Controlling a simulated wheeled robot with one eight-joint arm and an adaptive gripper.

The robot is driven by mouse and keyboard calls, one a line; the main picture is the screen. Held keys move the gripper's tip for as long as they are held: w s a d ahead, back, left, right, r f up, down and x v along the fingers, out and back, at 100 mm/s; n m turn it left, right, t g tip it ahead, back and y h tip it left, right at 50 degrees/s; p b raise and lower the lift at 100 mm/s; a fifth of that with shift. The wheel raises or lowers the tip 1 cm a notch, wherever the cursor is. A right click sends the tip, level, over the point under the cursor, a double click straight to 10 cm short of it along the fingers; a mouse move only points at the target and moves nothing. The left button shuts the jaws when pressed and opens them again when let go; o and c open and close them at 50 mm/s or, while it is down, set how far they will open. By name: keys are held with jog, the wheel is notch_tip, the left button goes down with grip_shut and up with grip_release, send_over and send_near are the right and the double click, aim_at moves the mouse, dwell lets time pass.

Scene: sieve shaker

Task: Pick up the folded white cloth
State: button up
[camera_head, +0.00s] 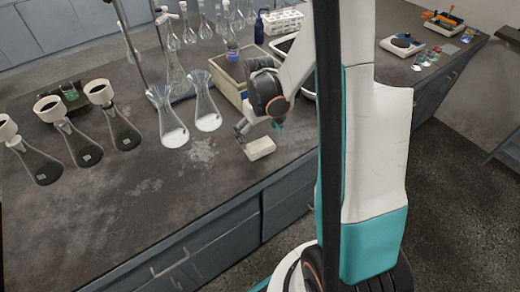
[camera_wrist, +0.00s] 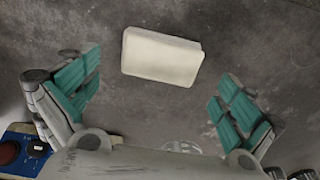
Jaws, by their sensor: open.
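The folded white cloth (camera_head: 260,148) lies flat on the dark bench top near its front edge. In the wrist view the cloth (camera_wrist: 161,56) is a cream rounded block, slightly tilted, beyond and between the two fingers. My gripper (camera_wrist: 158,98) is open, with teal finger pads wide apart on either side, and nothing is between them. In the head view my gripper (camera_head: 260,132) is just above and beside the cloth, partly hidden by my wrist. I cannot tell the exact height gap.
Two flasks with white powder (camera_head: 172,128) (camera_head: 207,115) stand left of the cloth. Several dark-filled flasks with funnels (camera_head: 83,145) stand further left. A wooden box (camera_head: 232,88) stands behind my gripper. The bench in front of the flasks is clear.

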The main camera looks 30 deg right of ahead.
aim_at(260, 145)
notch_tip(260, 145, down, 5)
jog(key=shift+s+r+b, duration=0.1)
jog(key=shift+s+b, duration=0.05)
jog(key=shift+b, duration=0.9)
jog(key=shift+r, duration=0.1)
jog(key=shift+c, duration=0.6)
jog(key=c, duration=0.9)
jog(key=shift+o, duration=0.2)
jog(key=shift+r, duration=0.1)
